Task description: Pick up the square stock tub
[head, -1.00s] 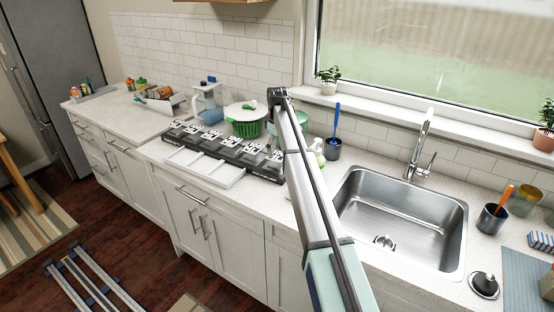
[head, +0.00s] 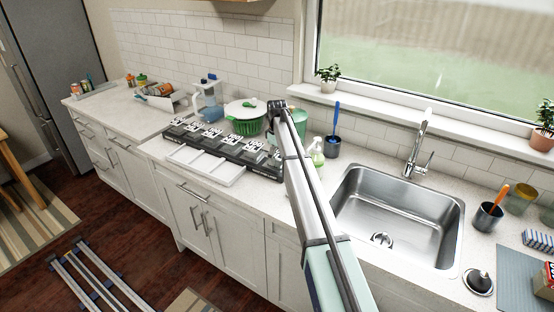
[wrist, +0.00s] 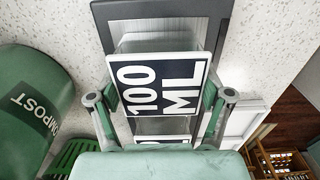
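A clear tub with a square white-and-navy label reading "100 ML" (wrist: 158,85) fills the middle of the wrist view. My gripper (wrist: 160,106) is open, with one green-padded finger on each side of this tub, close to the label's edges. I cannot tell whether the pads touch it. Several similar labelled tubs (head: 208,136) stand in a row in a dark rack (head: 262,170) on the counter in the head view. My arm hides the rack's right end and my gripper there. Which tub is the square stock tub is not clear.
A green compost bin (wrist: 38,100) stands just left of my gripper. A green colander with a white lid (head: 245,121) is behind the rack. A white tray (head: 205,168) lies in front.

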